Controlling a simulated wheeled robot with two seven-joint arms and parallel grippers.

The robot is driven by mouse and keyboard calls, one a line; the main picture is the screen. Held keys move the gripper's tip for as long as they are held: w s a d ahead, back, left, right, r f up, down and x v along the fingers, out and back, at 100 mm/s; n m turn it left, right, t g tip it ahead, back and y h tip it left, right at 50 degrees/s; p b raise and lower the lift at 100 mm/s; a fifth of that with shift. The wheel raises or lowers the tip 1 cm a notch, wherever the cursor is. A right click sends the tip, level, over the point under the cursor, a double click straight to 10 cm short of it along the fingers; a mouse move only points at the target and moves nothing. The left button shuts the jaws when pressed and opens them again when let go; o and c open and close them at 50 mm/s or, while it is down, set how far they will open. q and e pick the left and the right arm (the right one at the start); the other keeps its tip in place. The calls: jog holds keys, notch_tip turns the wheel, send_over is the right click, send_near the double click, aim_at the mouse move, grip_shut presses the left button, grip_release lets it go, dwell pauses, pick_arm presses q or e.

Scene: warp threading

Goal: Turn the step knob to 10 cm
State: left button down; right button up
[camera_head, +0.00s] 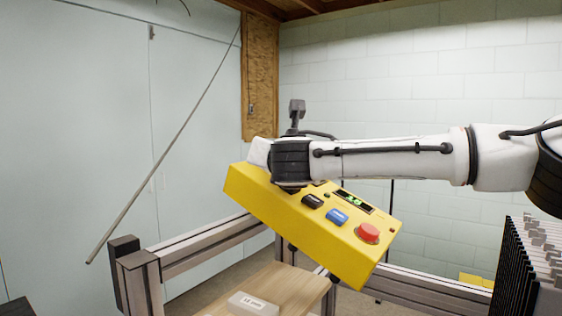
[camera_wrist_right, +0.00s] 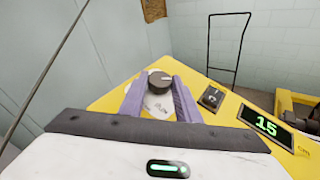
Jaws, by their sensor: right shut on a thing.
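The yellow control box (camera_head: 290,215) sits tilted across the middle of the head view, with black and blue buttons, a red button (camera_head: 368,233) and a small display. The step knob (camera_wrist_right: 160,78) is dark and round with a pale mark on top, over a white dial plate in the right wrist view. My right gripper (camera_wrist_right: 159,88) has its two purple fingers on either side of the knob, shut on it. In the head view my right wrist hides the knob. The display (camera_wrist_right: 266,126) reads a green 15 in the right wrist view. My left gripper is not in view.
Metal frame rails (camera_head: 205,243) run behind and below the box. A wooden board (camera_head: 285,290) with a small labelled block (camera_head: 252,304) lies at the bottom. A black comb-like rack (camera_head: 512,270) stands at the right. A long thin rod (camera_head: 165,150) leans on the left wall.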

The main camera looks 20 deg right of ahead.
dwell(0.5)
jog(key=o, duration=1)
jog(key=shift+o, duration=0.2)
jog(key=shift+s+a, duration=0.1)
jog(key=shift+s, duration=0.35)
jog(key=b+v, duration=0.2)
jog(key=v, duration=0.7)
jog(key=shift+s+r+b, duration=0.1)
jog(key=shift+s+b, duration=0.05)
jog(key=shift+b, duration=0.15)
